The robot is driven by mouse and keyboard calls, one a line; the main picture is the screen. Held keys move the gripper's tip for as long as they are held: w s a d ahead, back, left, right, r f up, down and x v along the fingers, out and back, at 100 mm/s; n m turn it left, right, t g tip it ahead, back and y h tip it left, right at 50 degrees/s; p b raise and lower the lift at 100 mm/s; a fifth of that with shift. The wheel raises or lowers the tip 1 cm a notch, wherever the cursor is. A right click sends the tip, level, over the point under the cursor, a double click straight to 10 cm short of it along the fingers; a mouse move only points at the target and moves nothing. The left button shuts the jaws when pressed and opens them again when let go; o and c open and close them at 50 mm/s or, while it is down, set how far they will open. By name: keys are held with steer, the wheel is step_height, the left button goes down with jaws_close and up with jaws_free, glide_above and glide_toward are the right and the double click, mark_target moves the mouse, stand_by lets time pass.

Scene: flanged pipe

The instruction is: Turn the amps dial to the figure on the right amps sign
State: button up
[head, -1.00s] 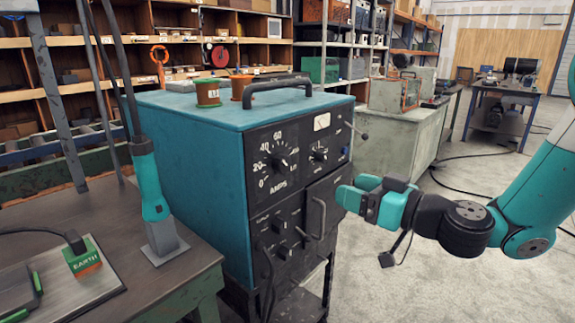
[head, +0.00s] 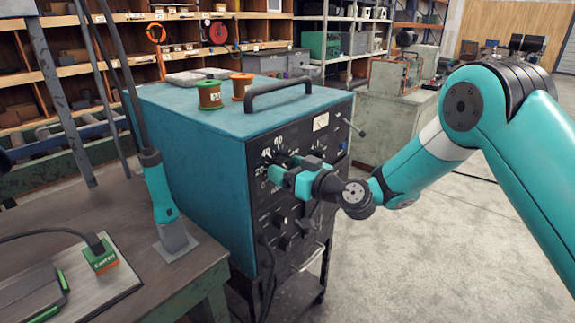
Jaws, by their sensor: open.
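The blue welding machine (head: 185,145) has a black front panel with a white amps scale (head: 266,153); the figures 20, 40 and 60 can be made out. My gripper (head: 278,169) is open at the amps dial, in front of the scale. The gripper covers the dial, so its pointer and any contact cannot be made out. I cannot make out an amps sign in this view.
A carrying handle (head: 279,92) and two spools, one green-topped (head: 209,96) and one orange (head: 241,86), are on top of the machine. A lever (head: 354,128) sticks out at the panel's upper right. A workbench (head: 110,205) stands at left. Open floor lies at right.

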steer(key=c, duration=0.9)
steer(key=shift+c, duration=0.2)
